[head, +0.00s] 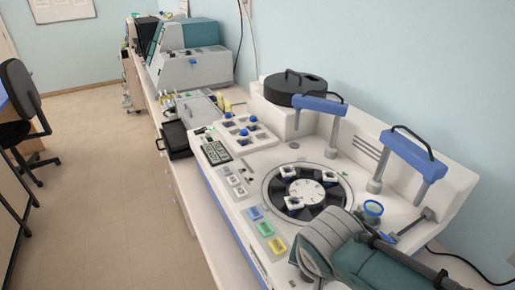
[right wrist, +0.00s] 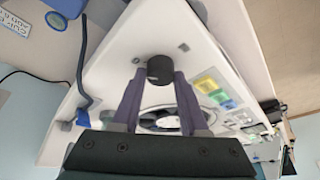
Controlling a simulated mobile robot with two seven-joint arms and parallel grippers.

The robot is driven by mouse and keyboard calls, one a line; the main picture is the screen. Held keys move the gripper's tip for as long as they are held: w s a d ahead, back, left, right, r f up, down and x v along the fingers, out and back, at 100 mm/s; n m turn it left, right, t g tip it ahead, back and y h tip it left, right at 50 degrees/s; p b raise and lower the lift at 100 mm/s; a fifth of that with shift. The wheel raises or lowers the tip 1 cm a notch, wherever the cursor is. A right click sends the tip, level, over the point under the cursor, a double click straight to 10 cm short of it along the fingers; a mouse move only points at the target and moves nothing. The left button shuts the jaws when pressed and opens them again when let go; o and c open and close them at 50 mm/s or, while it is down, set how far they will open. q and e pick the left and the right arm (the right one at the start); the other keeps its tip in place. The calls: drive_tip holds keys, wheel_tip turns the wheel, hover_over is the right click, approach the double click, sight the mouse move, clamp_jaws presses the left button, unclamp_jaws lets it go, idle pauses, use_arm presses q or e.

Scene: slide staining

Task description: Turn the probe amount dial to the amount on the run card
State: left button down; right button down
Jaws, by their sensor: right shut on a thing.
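A dark round dial (right wrist: 160,70) stands on the white panel of the machine in the right wrist view. My right gripper (right wrist: 160,79) is shut on it, with one finger on each side. The fingers cover parts of the dial's sides, and I cannot read a setting on it. In the head view my right arm covers the machine's near right corner, so the dial and fingertips are hidden there. A card-like label with print (right wrist: 17,24) shows at the upper left of the wrist view; I cannot read an amount on it. My left gripper is not in view.
The white machine (head: 235,205) has a round carousel (head: 307,187), a small display (head: 215,152) and blue, green and yellow pads (head: 265,229). Two blue-handled arms (head: 414,154) rise at its back. Another instrument (head: 190,68) stands farther along the bench.

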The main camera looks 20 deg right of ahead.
drive_tip(key=shift+c, duration=2.2)
unclamp_jaws()
drive_tip(key=p+v, duration=0.2)
drive_tip(key=v, duration=0.8)
drive_tip(key=shift+p, duration=0.3)
